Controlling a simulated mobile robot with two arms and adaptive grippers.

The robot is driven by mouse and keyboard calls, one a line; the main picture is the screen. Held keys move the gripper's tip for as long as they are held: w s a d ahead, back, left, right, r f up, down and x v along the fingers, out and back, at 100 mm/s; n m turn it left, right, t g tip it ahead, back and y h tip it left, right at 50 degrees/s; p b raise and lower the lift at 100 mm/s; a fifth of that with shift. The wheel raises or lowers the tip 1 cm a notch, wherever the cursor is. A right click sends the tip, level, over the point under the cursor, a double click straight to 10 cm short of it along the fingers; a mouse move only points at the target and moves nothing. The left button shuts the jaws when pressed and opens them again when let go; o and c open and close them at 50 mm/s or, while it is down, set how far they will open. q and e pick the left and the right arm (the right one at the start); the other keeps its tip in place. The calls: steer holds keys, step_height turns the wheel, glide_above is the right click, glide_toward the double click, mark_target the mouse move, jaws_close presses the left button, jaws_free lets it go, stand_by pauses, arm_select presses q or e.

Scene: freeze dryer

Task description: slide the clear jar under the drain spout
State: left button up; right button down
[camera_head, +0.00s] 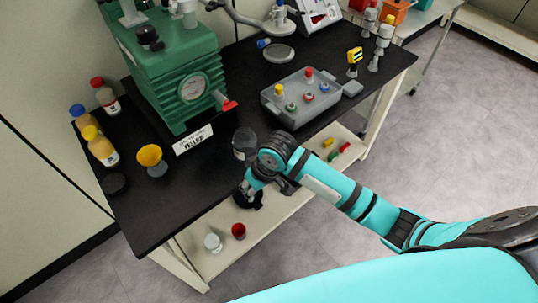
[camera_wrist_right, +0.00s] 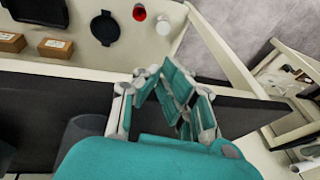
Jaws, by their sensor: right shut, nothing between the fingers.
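The clear jar (camera_head: 244,140), a dark-tinted see-through cylinder, stands on the black tabletop near its front edge; my right arm's wrist is close beside it. It also shows at the lower left of the right wrist view (camera_wrist_right: 85,129), beside the gripper. The drain spout with a red handle (camera_head: 229,105) sticks out from the front of the green machine (camera_head: 180,80), behind the jar. My right gripper (camera_head: 248,190) is shut and empty at the table's front edge, apart from the jar; its fingers show in the right wrist view (camera_wrist_right: 168,72). My left gripper is not in view.
A "YELLOW" sign (camera_head: 193,140) stands left of the jar. A yellow funnel-like cup (camera_head: 150,156) and several bottles are farther left. A grey tray (camera_head: 298,98) with small vials lies to the right. The lower shelf holds a red cup (camera_head: 238,231) and a white jar (camera_head: 212,242).

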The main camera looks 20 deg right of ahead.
mark_target(245, 144)
steer(key=w+d+r+g+h, duration=0.1)
steer(key=w+d+r+h, duration=0.15)
steer(key=r, duration=0.45)
steer(key=w+d+r+g+h, duration=0.1)
steer(key=d+r, duration=0.3)
steer(key=r, duration=0.3)
steer(key=w+f, duration=0.1)
steer(key=f, duration=0.2)
steer(key=w+a+f+p, duration=0.1)
steer(key=f, duration=0.2)
steer(key=w+f, duration=0.1)
steer(key=f, duration=0.3)
steer(key=shift+w+a+p, duration=0.15)
steer(key=shift+a+p, duration=0.05)
steer(key=shift+p, duration=0.1)
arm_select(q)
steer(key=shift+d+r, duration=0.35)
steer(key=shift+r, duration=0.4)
